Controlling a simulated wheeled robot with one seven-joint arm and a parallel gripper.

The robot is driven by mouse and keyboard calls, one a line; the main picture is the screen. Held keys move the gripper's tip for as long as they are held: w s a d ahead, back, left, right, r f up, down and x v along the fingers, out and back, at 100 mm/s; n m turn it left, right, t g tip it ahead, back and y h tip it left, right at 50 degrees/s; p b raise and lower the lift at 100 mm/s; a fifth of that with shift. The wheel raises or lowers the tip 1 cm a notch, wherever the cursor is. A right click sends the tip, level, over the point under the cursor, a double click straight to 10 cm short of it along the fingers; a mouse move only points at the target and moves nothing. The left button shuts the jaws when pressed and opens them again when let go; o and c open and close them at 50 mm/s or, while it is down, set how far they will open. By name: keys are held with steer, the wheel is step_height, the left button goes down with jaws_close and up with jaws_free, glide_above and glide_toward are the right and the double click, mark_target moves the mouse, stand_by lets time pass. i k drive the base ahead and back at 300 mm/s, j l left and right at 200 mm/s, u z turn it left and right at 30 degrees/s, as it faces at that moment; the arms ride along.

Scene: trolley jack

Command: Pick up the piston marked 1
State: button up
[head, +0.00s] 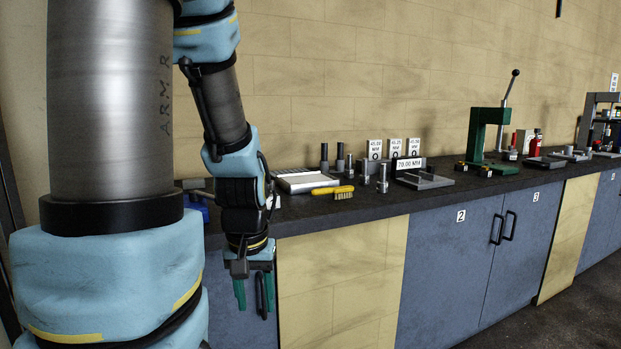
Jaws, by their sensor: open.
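Several upright metal pins or pistons stand on the dark workbench (455,193). A bright one (383,179) stands nearest the front edge, with others (364,173) (349,166) just behind and left. Two darker ones (324,157) (340,156) stand farther back. Their marks are too small to read, so I cannot tell which is piston 1. My gripper (254,294) has green fingers, is open and empty, and points down in front of the cabinets. It is below the bench top, left of the pistons and apart from them.
A yellow-handled brush (337,191) lies by the front edge beside a pale tray (303,181). White size cards (374,147) stand behind, and a 70.00 MM card (409,164) stands right of the pistons. A green press (483,139) stands farther right. Blue cabinets (450,262) are below.

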mark_target(382, 185)
steer(key=l+u, duration=0.65)
steer(key=u, duration=0.2)
steer(key=l+u, duration=0.6)
steer(key=u, duration=0.25)
steer(key=k, duration=0.05)
